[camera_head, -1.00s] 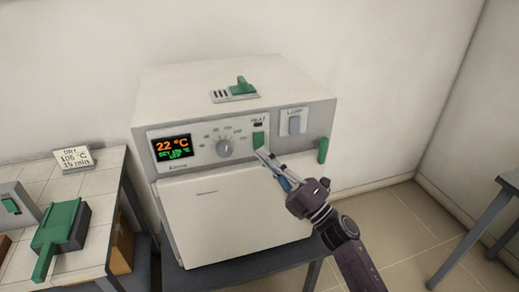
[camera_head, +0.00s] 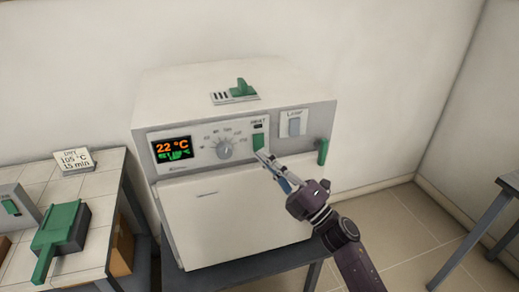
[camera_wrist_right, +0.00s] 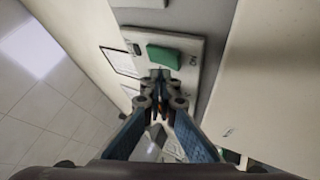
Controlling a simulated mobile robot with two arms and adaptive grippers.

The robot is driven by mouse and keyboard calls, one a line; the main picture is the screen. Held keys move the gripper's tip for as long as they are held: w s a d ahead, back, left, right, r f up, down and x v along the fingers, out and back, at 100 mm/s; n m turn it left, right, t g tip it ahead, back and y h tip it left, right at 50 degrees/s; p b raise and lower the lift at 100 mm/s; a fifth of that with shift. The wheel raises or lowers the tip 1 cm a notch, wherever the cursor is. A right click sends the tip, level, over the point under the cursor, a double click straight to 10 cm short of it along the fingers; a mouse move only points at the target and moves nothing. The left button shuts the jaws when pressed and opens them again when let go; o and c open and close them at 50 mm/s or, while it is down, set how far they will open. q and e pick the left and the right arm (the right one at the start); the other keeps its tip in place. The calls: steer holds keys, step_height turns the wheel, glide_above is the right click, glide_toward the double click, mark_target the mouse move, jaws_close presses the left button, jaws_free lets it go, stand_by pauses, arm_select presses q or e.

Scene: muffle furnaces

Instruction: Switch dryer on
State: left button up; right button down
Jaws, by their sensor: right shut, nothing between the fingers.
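The dryer (camera_head: 232,222) is a white box with a front panel. Its display (camera_head: 172,148) reads 22 °C in orange, with smaller green text below. A round dial (camera_head: 224,149) sits right of the display. A green switch (camera_head: 258,140) sits on the panel under a small dark indicator; it also shows in the right wrist view (camera_wrist_right: 163,56). My right gripper (camera_head: 262,154) is shut and empty, its tips at the lower edge of the green switch. In the right wrist view the fingertips (camera_wrist_right: 160,76) are just below the switch; I cannot tell whether they touch it. My left gripper is not in view.
A grey lamp switch (camera_head: 294,125) and a green door handle (camera_head: 323,151) are right of the green switch. A green lever (camera_head: 241,87) stands on top. A tiled table (camera_head: 98,190) at left bears a sign (camera_head: 74,161) and a green-handled item (camera_head: 58,228).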

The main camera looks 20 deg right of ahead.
steer(key=shift+w, duration=0.1)
steer(key=shift+w, duration=0.35)
steer(key=shift+w+b, duration=0.3)
steer(key=shift+b, duration=0.15)
stand_by(0.8)
steer(key=shift+s, duration=0.15)
steer(key=shift+s+p, duration=0.3)
steer(key=shift+s, duration=0.4)
steer(key=s, duration=0.1)
steer(key=s+p, duration=0.1)
steer(key=s, duration=0.3)
steer(key=shift+r+p, duration=0.35)
